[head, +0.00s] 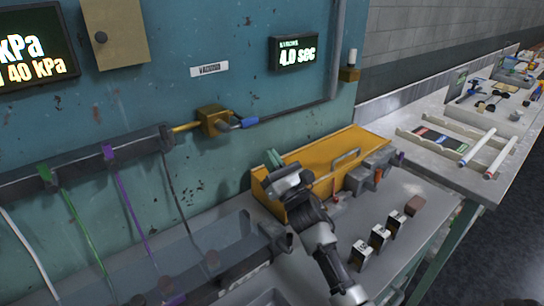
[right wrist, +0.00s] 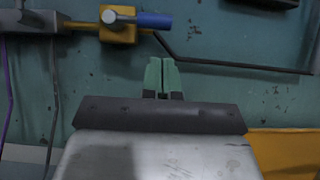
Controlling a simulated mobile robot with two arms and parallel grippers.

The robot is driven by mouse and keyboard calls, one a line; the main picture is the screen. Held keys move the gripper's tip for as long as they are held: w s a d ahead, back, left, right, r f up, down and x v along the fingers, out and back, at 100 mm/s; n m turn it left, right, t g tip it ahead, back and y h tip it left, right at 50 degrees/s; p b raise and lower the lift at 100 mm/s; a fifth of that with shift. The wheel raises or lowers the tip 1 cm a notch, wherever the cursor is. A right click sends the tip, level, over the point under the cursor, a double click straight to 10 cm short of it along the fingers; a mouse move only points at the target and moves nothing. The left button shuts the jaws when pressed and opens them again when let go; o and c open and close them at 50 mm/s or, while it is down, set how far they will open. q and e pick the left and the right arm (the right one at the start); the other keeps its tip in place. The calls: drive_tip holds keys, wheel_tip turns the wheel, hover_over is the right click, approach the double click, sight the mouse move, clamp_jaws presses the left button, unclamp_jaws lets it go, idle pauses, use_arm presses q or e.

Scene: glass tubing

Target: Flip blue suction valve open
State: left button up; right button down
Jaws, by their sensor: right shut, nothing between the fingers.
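The suction valve has a brass body (head: 211,121) on the teal wall panel and a blue-ended lever (head: 249,122) pointing right. In the right wrist view the valve body (right wrist: 117,26) is at the upper left, and its blue handle (right wrist: 155,19) lies roughly level, pointing right. My right gripper (head: 273,158) is below and to the right of the handle in the head view. Its green fingers (right wrist: 162,76) are shut together and empty, apart from the handle, which shows above them in the wrist view. My left gripper is not in view.
A yellow box (head: 322,168) stands on the bench behind my right arm. A dark manifold rail (head: 85,172) with coloured lines runs along the wall at left. Small blocks (head: 379,237) stand at the bench front. A dark tube (right wrist: 240,66) runs right from the valve.

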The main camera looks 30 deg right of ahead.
sight(238, 122)
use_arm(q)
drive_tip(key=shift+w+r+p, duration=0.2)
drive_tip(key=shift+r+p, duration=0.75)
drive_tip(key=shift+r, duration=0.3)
use_arm(e)
drive_tip(key=x, duration=0.6)
drive_tip(key=shift+w, duration=0.3)
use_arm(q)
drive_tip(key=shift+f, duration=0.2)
use_arm(e)
drive_tip(key=shift+r, duration=0.15)
